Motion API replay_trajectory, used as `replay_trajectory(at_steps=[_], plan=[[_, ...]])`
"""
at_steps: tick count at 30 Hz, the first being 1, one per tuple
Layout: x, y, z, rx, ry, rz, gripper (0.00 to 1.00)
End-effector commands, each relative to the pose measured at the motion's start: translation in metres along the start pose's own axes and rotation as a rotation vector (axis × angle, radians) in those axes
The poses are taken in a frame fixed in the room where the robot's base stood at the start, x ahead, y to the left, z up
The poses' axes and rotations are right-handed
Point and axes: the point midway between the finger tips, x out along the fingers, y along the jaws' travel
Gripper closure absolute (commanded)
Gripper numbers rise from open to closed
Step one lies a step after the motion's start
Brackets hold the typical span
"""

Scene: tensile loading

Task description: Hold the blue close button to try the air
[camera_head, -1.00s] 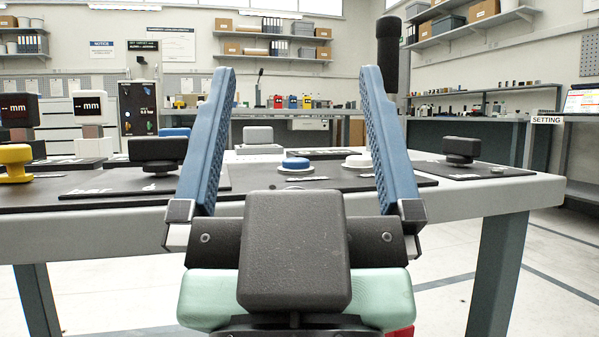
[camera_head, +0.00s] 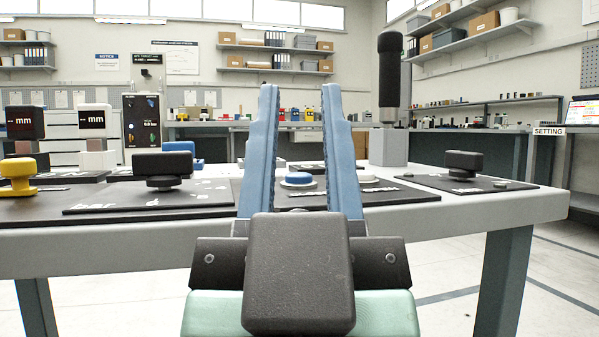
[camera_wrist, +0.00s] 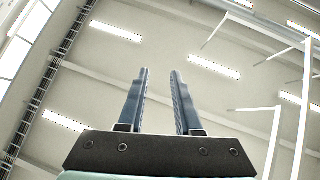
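The blue button (camera_head: 299,180), a round cap on a white base, sits on a dark plate on the table. In the head view it shows in the gap between my gripper's fingers. My gripper (camera_head: 300,88) points up and forward, nearer the camera than the button and apart from it. Its two blue fingers are partly drawn together, with a clear empty gap between them. In the wrist view my gripper (camera_wrist: 159,72) shows the same gap against the ceiling; no button shows there. A white button (camera_head: 368,178) is partly hidden behind the right finger.
A black knob (camera_head: 163,164) and a yellow knob (camera_head: 18,175) stand to the left, with two mm displays (camera_head: 92,120) behind. Another black knob (camera_head: 465,162) is at the right. The table's front edge (camera_head: 120,252) lies ahead.

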Motion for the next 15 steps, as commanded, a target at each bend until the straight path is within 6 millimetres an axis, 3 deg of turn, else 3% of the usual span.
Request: replay_trajectory(at_steps=[1, 5, 15], plan=[[-0.0003, 0.0, 0.0003, 0.0, 0.0, 0.0, 0.77], [-0.0003, 0.0, 0.0003, 0.0, 0.0, 0.0, 1.0], [-0.0003, 0.0, 0.0002, 0.0, 0.0, 0.0, 1.0]])
